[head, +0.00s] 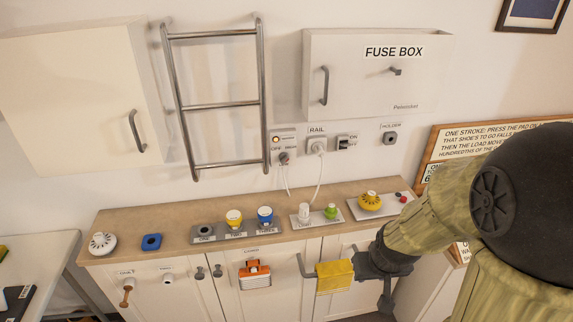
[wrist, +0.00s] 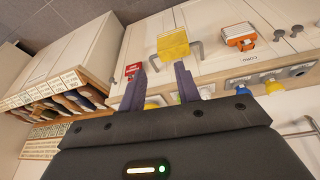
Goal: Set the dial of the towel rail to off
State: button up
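The towel rail (head: 214,105) is a chrome ladder-shaped rail on the wall, left of the fuse box. Its small control panel (head: 283,142) is on the wall at the rail's lower right, with a small lit lamp. A dark dial (head: 284,158) sits low on it, between a label that seems to read OFF and one on the right. I cannot tell where the dial points. My gripper (head: 370,280) is low at the counter's front, right of the yellow towel and far from the dial. In the wrist view my gripper (wrist: 161,70) has its fingers apart and nothing between them.
A plug with a white cable (head: 318,146) and a small switch (head: 346,142) are right of the dial. The counter (head: 160,205) below carries several buttons and knobs. The wall cabinet (head: 85,95) is left.

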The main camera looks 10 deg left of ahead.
jog(key=w+a+f+n+t+h+p, duration=0.1)
jog(key=w+f+n+t+p, duration=0.2)
jog(key=w+n, duration=0.5)
jog(key=w+a+f+n+t+h, duration=0.2)
jog(key=w+f+n+t, duration=0.15)
jog(key=w, duration=0.85)
jog(key=w+a+r+n+t+y+p, duration=0.1)
jog(key=w+a+r+n+t+y, duration=0.1)
jog(key=a+n, duration=0.6)
jog(key=w+a+r+n+t+y+p, duration=0.1)
jog(key=w+a+r+n+t+y, duration=0.2)
jog(key=n, duration=0.6)
jog(key=a+t+y, duration=0.2)
jog(key=a+y, duration=0.1)
jog(key=a, duration=0.1)
jog(key=shift+w+a, duration=0.15)
jog(key=shift+a, duration=0.25)
jog(key=shift+w, duration=0.1)
jog(key=p, duration=0.5)
send_near(285, 162)
jog(key=x, duration=0.8)
jog(key=shift+w, duration=0.1)
